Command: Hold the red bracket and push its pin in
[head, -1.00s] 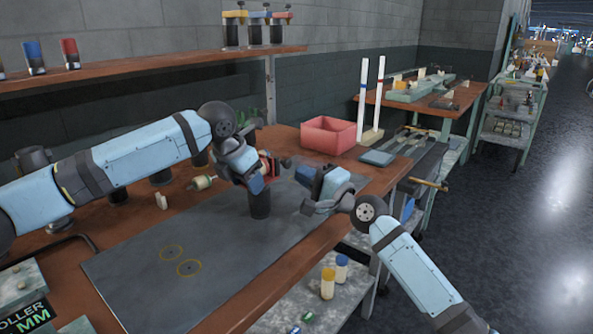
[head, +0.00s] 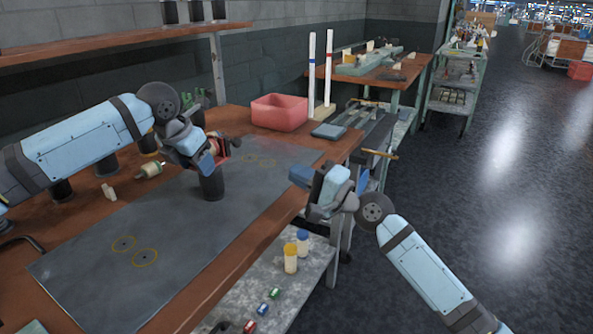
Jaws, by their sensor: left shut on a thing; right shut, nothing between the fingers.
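The red bracket (head: 222,146) shows as a small red patch at my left gripper (head: 212,159) in the head view, mostly hidden by the fingers. My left gripper is shut on it, just above a black cylinder (head: 211,186) on the grey mat (head: 190,245). I cannot tell whether the bracket touches the cylinder. The pin is too small or too hidden to make out, so its depth cannot be told. My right gripper (head: 300,184) is shut and empty, to the right of the bracket and apart from it, near the bench's right edge.
A red bin (head: 279,112) and two white posts (head: 312,75) stand at the back of the bench. A cream cylindrical part (head: 149,170) lies left of the mat. A lower shelf (head: 262,283) with yellow and blue-capped bottles (head: 290,258) is below right. The mat's front is clear.

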